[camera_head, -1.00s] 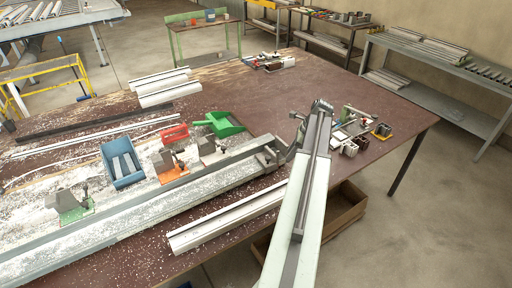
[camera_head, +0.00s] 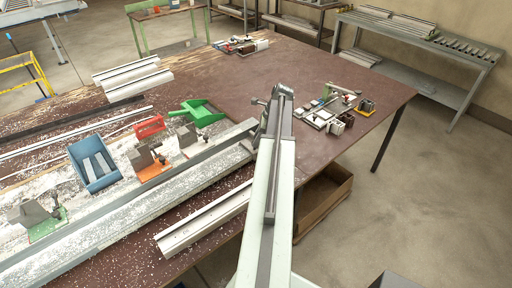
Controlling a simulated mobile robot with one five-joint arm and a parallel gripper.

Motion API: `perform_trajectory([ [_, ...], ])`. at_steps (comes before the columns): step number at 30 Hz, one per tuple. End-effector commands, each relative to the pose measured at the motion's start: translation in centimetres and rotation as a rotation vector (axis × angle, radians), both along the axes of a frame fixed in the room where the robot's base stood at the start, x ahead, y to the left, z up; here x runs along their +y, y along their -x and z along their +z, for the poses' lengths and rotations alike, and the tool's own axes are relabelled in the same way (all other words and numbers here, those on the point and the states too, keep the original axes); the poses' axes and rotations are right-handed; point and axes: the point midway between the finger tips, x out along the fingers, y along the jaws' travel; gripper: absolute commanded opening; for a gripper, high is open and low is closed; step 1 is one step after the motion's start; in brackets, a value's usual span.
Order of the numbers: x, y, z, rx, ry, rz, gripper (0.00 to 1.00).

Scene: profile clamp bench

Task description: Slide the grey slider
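A clamp rail (camera_head: 120,219) runs diagonally along the bench, dusted with white chips. Along it stand a grey clamp block on a green base (camera_head: 45,226), one on an orange base (camera_head: 150,164), and a grey one (camera_head: 186,139) farther right. The grey one best fits the grey slider, but I cannot be sure. My arm reaches up from the bottom middle. My gripper (camera_head: 259,112) is at its far end, by the rail's right end. It is apart from the grey block. Its fingers are small and partly hidden by the arm, so their opening cannot be made out.
A blue bin (camera_head: 95,165), a red-orange handled piece (camera_head: 149,127) and a green scoop (camera_head: 203,112) lie behind the rail. A white profile (camera_head: 203,222) lies in front. Small hardware (camera_head: 335,112) sits at the right. Bare bench lies behind my gripper.

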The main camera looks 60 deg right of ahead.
Motion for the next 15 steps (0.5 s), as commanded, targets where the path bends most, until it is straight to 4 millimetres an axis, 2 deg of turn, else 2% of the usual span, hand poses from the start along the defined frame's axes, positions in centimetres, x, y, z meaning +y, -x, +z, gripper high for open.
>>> perform_trajectory([
  [1,0.14,-0.25,-1.27,0.0,0.0,0.001,0.33],
  [2,0.19,-0.36,-1.42,0.0,0.0,0.001,0.33],
  [10,0.26,-0.51,-1.26,0.0,0.0,0.0,0.33],
  [11,0.26,-0.51,-1.26,0.0,0.0,0.0,0.28],
  [14,0.26,-0.5,-1.25,0.0,0.0,0.0,0.0],
  [15,0.26,-0.5,-1.25,0.0,0.0,0.0,0.0],
])
